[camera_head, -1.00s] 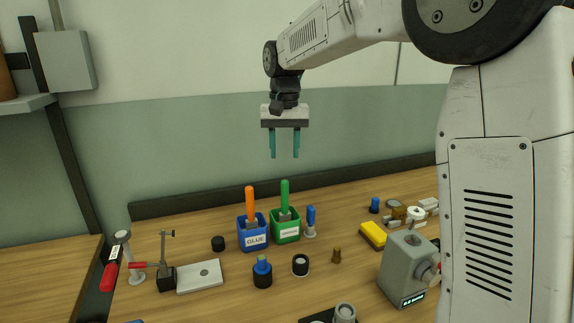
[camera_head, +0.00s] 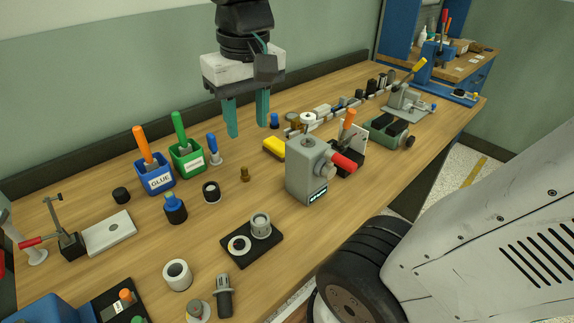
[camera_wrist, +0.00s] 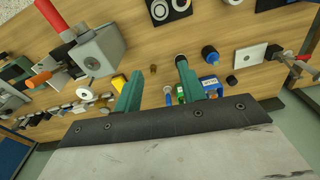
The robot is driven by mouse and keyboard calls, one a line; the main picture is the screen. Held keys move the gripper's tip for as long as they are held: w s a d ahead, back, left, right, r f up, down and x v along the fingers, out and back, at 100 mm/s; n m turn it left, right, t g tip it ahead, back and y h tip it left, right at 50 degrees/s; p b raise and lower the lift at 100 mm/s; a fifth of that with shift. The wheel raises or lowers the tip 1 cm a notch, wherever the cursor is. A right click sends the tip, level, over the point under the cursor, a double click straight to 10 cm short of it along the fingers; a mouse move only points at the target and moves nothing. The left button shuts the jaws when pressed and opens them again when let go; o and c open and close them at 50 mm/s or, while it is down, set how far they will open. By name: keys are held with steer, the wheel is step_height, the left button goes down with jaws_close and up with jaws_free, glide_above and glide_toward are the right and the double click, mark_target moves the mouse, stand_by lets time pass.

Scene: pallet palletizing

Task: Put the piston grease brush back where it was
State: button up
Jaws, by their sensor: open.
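A green-handled brush (camera_head: 180,131) stands in a green cup (camera_head: 186,161) whose label is too small to read. An orange-handled brush (camera_head: 142,143) stands in a blue cup (camera_head: 154,179) marked GLUE, just left of it. I cannot tell which brush is the piston grease brush. My gripper (camera_head: 247,130) is open and empty, fingers pointing down, above the table and to the right of the green cup in the head view. In the wrist view, the blue cup (camera_wrist: 210,84) shows beside the right finger, partly hidden by it.
A blue-handled tool (camera_head: 212,148) stands right of the green cup. A yellow sponge (camera_head: 274,147) and a grey machine (camera_head: 307,171) with a red handle stand further right. Another orange-handled tool (camera_head: 348,120) stands behind the machine.

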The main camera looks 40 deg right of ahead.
steer(key=s+f+n, duration=0.1)
steer(key=s+f, duration=0.4)
steer(key=s, duration=0.4)
steer(key=shift+d+f, duration=0.2)
steer(key=shift+f, duration=0.05)
